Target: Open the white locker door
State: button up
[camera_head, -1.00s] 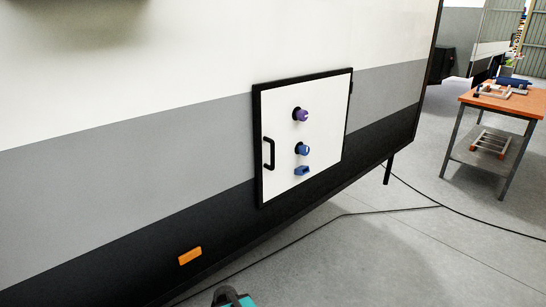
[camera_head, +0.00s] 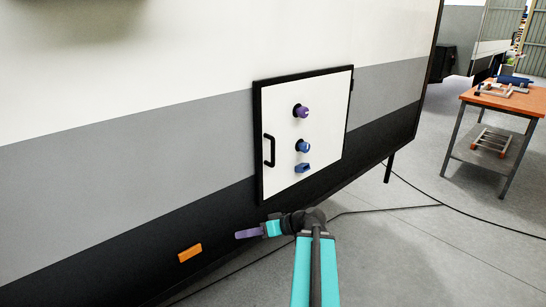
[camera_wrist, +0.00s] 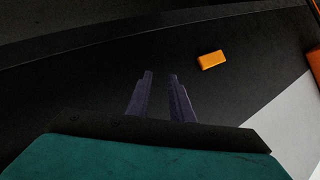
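The white locker door (camera_head: 284,160) is closed in its black frame on the caravan side wall. Its black handle (camera_head: 268,150) is on the left edge, and a small dark hinge part is at the upper right. My gripper (camera_head: 238,235) is below the door, in front of the wall's dark lower band, apart from the handle. In the wrist view its two purple-grey fingers (camera_wrist: 160,90) stand apart with nothing between them. The door and handle are not seen in the wrist view.
A purple knob (camera_head: 301,111), a blue knob (camera_head: 302,147) and a blue fitting (camera_head: 303,168) stick out from the door. An orange marker (camera_head: 190,253) is on the wall, lower left; it also shows in the wrist view (camera_wrist: 211,60). An orange-topped workbench (camera_head: 510,102) stands right. Cables cross the floor.

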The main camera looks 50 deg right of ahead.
jog(key=s+d+r+n+t+h, duration=0.1)
jog(key=s+d+r+t, duration=0.15)
jog(key=d+r, duration=0.35)
jog(key=s+d+r+t+h, duration=0.1)
jog(key=s+d+r, duration=0.25)
jog(key=r, duration=0.45)
jog(key=n+t+h, duration=0.2)
jog(key=t, duration=0.1)
send_near(273, 164)
jog(key=s+d+r, duration=0.1)
jog(key=s+r, duration=0.2)
jog(key=r, duration=0.1)
jog(key=shift+s+d, duration=0.1)
jog(key=shift+s, duration=0.1)
jog(key=shift+w, duration=0.25)
jog(key=shift+w+a+f+p, duration=0.1)
jog(key=shift+w+a+p, duration=0.2)
jog(key=shift+w+p, duration=1.55)
jog(key=shift+w+a+r+p, duration=0.1)
jog(key=shift+w+a+p, duration=0.15)
jog(key=shift+w+p, duration=1.65)
jog(key=shift+w+a+f+p, duration=0.1)
jog(key=shift+w+a+p, duration=0.45)
jog(key=shift+w, duration=2.35)
jog(key=shift+d, duration=0.25)
grip_shut()
